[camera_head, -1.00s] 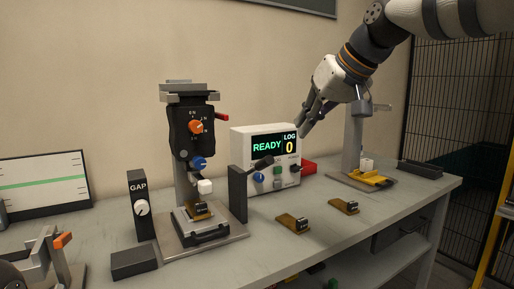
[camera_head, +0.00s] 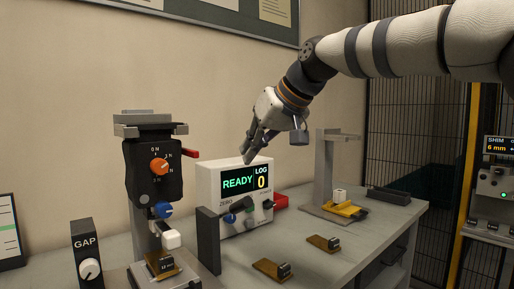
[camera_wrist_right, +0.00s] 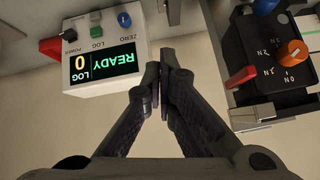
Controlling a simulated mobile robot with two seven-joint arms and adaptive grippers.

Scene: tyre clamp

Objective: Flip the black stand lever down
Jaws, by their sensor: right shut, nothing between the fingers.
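In the right wrist view the closed fingers (camera_wrist_right: 162,105) point between the display box (camera_wrist_right: 108,88) and the black tester head (camera_wrist_right: 262,62). I cannot make out the lever there. My left gripper is not in view.
The tester head (camera_head: 145,182) has an orange knob (camera_head: 159,166) and a red side lever (camera_head: 190,153). A GAP block (camera_head: 84,240) stands left. Two small brass plates (camera_head: 272,268) lie on the bench front. A grey stand (camera_head: 325,170) is behind right.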

